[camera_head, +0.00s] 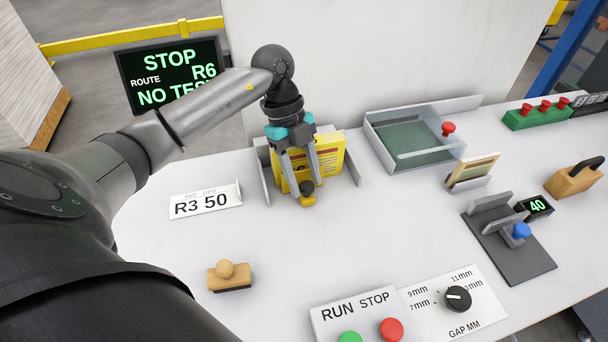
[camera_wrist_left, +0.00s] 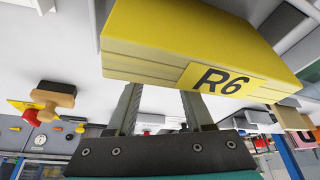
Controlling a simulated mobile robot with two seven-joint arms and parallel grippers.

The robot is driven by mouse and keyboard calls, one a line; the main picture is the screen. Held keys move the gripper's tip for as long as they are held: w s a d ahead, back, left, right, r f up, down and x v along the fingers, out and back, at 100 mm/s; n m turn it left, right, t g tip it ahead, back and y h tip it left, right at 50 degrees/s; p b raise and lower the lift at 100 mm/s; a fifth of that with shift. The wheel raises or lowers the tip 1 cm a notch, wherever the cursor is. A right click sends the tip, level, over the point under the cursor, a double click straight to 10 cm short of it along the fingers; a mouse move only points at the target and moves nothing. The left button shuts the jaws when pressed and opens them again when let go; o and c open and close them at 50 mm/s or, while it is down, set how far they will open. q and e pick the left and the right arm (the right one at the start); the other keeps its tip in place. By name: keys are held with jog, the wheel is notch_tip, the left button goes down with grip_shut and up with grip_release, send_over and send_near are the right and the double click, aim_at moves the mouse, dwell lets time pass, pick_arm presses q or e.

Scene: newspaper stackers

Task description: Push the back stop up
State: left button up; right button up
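I cannot tell for sure which part is the back stop. A small yellow block with a black knob (camera_head: 307,187) stands in front of a yellow newspaper bundle (camera_head: 328,158). The bundle stands between grey side plates (camera_head: 352,164) and shows an R6 label in the left wrist view (camera_wrist_left: 220,79). My left gripper (camera_head: 305,188) points down in front of the bundle, its fingers apart, one on each side of the black knob. Whether they touch it is unclear. The fingers also show apart in the left wrist view (camera_wrist_left: 160,100). My right gripper is not in view.
A grey tray with a red knob (camera_head: 448,129) and a dark plate with a blue knob (camera_head: 521,231) stand to the right. A wooden stamp (camera_head: 229,276), an R3 50 sign (camera_head: 205,202) and a RUN/STOP panel (camera_head: 352,308) are nearer. The middle of the table is clear.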

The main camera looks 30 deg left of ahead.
pick_arm(q)
jog(key=p+v, duration=0.2)
jog(key=v, duration=1.3)
jog(key=shift+r, duration=0.1)
jog(key=shift+c, duration=0.3)
